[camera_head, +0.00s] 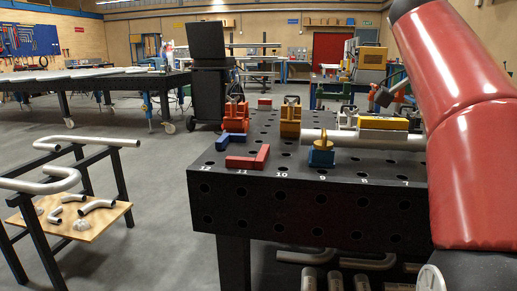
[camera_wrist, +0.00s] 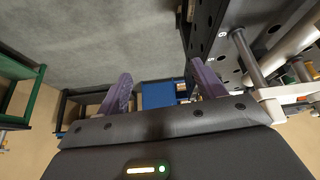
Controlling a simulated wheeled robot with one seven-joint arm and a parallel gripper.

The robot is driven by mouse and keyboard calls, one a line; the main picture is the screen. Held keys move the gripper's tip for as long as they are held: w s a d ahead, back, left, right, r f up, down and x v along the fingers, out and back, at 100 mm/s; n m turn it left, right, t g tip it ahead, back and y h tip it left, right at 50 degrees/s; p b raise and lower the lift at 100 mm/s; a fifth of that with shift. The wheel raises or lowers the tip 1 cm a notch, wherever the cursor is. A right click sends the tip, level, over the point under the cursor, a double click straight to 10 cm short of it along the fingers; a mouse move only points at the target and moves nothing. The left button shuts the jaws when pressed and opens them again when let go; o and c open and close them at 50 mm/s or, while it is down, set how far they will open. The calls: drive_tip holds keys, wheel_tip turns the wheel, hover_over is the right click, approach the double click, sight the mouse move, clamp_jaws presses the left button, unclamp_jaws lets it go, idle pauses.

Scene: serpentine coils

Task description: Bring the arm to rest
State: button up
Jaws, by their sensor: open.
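My gripper (camera_wrist: 163,86) shows in the wrist view with its two purple fingers wide apart and nothing held between them. Behind the gap between the fingers is a blue box-like thing (camera_wrist: 158,94), apart from them as far as I can tell. My red arm (camera_head: 455,110) fills the right side of the head view and hides part of the black welding table (camera_head: 300,210). The gripper itself does not show in the head view.
On the table are a silver tube (camera_head: 345,137) over a blue support (camera_head: 321,157), a red angle block (camera_head: 248,161) and yellow clamps. A rack of bent tubes (camera_head: 60,182) stands at left. Open floor (camera_head: 165,215) lies between. The perforated table (camera_wrist: 225,25) is near the right finger.

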drive_tip(key=s+a+f+n+t+y, duration=0.2)
drive_tip(key=a+f+n, duration=0.4)
drive_tip(key=f, duration=0.4)
drive_tip(key=s+a+f+n+t+y, duration=0.2)
drive_tip(key=s+a+f+n, duration=0.2)
drive_tip(key=f, duration=0.6)
drive_tip(key=s+a+f+n+t+y, duration=0.1)
drive_tip(key=s+a+f+n, duration=0.3)
drive_tip(key=a+f+n, duration=0.5)
drive_tip(key=shift+f+t+y, duration=0.4)
drive_tip(key=shift+f+t, duration=0.05)
drive_tip(key=shift+t, duration=0.35)
